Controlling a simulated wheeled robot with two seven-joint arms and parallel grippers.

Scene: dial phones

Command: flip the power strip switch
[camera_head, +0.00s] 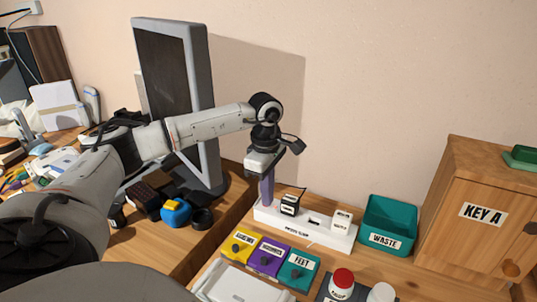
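The white power strip (305,228) lies on the wooden desk near the wall. A black plug (290,205) and a white plug (341,218) stand in it, with a dark socket area between them. My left gripper (267,197) points down at the strip's left end, its tips at or just above the surface. Its purple fingers show as one narrow column and look shut, with nothing seen between them. The switch cannot be made out; the fingers may cover it. My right gripper is not in view.
A teal WASTE bin (388,227) stands right of the strip, beside a wooden KEY A cabinet (477,215). Yellow, purple and teal labelled boxes (270,257) sit in front. A monitor (178,105) stands behind my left arm. A red-capped jar (342,283) is nearer.

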